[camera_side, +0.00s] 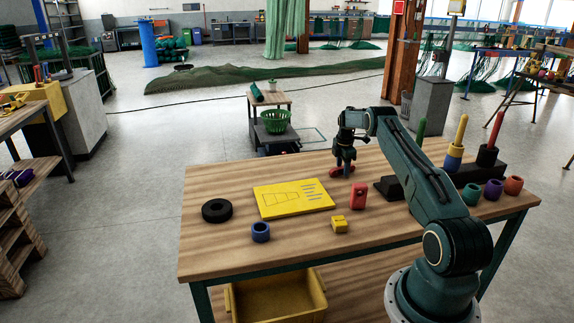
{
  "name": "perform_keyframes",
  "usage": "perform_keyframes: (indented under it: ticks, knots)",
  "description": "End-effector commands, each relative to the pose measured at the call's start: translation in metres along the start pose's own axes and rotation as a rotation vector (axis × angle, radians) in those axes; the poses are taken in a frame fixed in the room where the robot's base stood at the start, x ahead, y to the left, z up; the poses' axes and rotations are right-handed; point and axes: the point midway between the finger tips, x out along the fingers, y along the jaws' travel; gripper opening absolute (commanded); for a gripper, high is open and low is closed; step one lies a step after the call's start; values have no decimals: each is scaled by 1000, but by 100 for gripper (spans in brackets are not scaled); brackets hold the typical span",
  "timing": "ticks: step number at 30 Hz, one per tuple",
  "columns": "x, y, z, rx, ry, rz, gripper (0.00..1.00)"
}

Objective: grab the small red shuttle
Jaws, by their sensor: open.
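A small red shuttle (335,172) lies near the back edge of the wooden table (220,240). It is low and flat, and my gripper partly covers it. My gripper (343,168) points straight down over the shuttle, with its fingertips at or just above it. The jaws are open. I cannot tell from this side whether the fingers touch the shuttle or stand around it.
The table's left front is clear.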

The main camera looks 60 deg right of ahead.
Motion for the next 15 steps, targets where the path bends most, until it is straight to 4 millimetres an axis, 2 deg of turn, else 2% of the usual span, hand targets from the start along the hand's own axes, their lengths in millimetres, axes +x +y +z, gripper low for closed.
perform_keyframes:
  ticks: [9, 11, 15]
  knots:
    - [0, 0, 0, 0, 0, 0, 47]
    - [0, 0, 0, 0, 0, 0, 38]
    - [0, 0, 0, 0, 0, 0, 10]
